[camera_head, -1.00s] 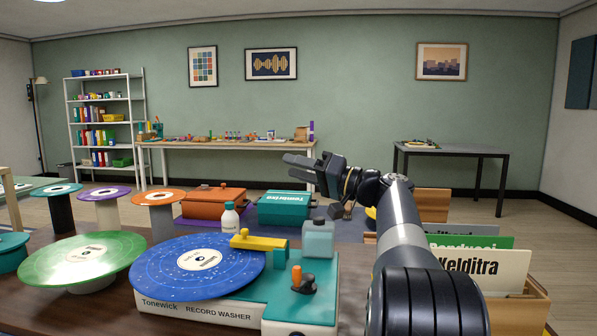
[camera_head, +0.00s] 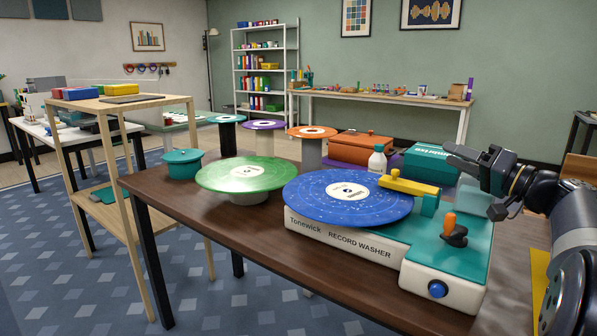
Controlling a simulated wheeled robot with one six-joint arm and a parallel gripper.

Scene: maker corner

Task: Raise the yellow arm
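The yellow arm (camera_head: 408,185) lies low across the right part of the blue record (camera_head: 335,206) on the record washer (camera_head: 385,259). Its right end sits on a teal-topped base with an orange-handled lever (camera_head: 452,230) and a blue knob (camera_head: 437,289). My gripper (camera_head: 449,156) is at the right, raised above and behind the yellow arm, and apart from it in the picture. Its dark fingers point left. They overlap one another in this view, so the gap between them is unclear. A pale translucent tank (camera_head: 476,196) stands below my gripper.
A green record (camera_head: 243,175) on a stand and a teal pot (camera_head: 182,164) are to the left on the brown table (camera_head: 170,192). A white bottle (camera_head: 377,161), an orange box (camera_head: 361,148) and a teal box (camera_head: 428,163) stand behind. A wooden shelf unit (camera_head: 121,170) stands left.

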